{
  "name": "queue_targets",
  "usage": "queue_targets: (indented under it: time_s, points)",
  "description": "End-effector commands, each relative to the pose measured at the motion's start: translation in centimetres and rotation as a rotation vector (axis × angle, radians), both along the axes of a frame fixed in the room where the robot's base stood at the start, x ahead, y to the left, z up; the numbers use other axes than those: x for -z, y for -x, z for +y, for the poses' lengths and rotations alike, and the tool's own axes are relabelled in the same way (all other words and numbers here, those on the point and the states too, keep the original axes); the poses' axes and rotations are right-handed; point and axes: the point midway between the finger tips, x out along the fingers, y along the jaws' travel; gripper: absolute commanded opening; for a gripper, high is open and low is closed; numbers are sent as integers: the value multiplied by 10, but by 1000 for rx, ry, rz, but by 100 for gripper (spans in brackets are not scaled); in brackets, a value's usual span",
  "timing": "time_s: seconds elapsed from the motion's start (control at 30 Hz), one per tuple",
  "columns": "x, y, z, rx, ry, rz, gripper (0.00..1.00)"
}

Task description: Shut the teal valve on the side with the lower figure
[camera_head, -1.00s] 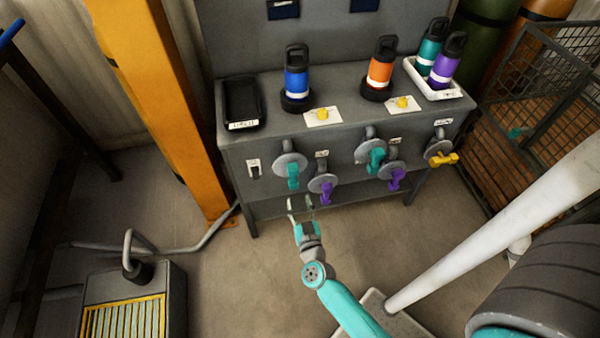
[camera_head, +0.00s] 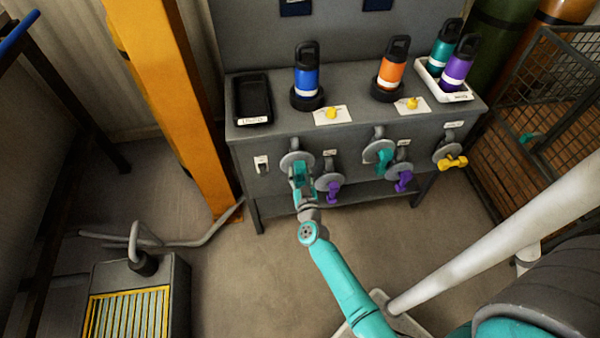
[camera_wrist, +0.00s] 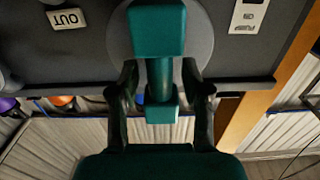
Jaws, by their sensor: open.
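Two teal valves sit on the bench front. The left teal valve (camera_head: 299,168) is on a round grey plate (camera_head: 297,160), with my gripper (camera_head: 300,184) in front of it and hiding part of it. In the wrist view, its teal handle (camera_wrist: 158,32) stands between my gripper's two dark fingers (camera_wrist: 160,90), which are open with gaps on both sides. The right teal valve (camera_head: 381,156) hangs on its own plate, free of my gripper. Two dark blue panels (camera_head: 296,6) (camera_head: 377,4) on the back board are cut off; no figures are readable.
Purple valves (camera_head: 333,190) (camera_head: 403,181) hang beside the teal ones; a yellow valve (camera_head: 453,162) is at the right. Blue (camera_head: 307,72) and orange (camera_head: 390,70) bottles stand on the bench (camera_head: 350,92). An orange post (camera_head: 165,90) stands left. A mesh cage (camera_head: 560,100) is right.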

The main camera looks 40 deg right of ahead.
Motion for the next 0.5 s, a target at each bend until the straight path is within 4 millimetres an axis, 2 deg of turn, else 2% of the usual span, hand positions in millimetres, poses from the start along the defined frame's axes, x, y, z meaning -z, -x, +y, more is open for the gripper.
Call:
queue_targets:
  time_s: [0.27, 0.43, 0.47, 0.5]
  points:
    - [0, -1, -1, 0, 1, -1, 48]
    - [0, -1, 0, 0, 1, -1, 5]
    - [0, -1, 0, 0, 1, -1, 0]
    - [0, -1, 0, 0, 1, -1, 0]
